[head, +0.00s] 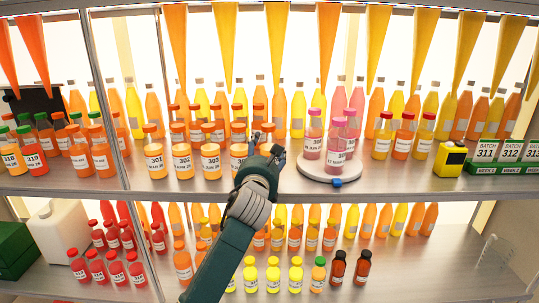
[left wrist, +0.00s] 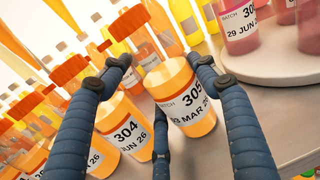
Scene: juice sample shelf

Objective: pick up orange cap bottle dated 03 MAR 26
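The orange cap bottle labelled 305, 03 MAR 26 (left wrist: 187,98) stands in the left wrist view, tilted in the picture, between the fingers of my left gripper (left wrist: 163,70). The fingers are spread, with a gap on the bottle's left side and one finger close by its right side. I cannot tell whether that finger touches it. My right gripper is not in view.
Orange bottles labelled 301 (head: 155,163), 302 (head: 183,163) and 303 (head: 211,162) stand left of my gripper. A round white turntable (head: 305,172) with pink bottles is close on the right. Taller bottles crowd behind. The lower shelf (head: 400,270) holds more bottles.

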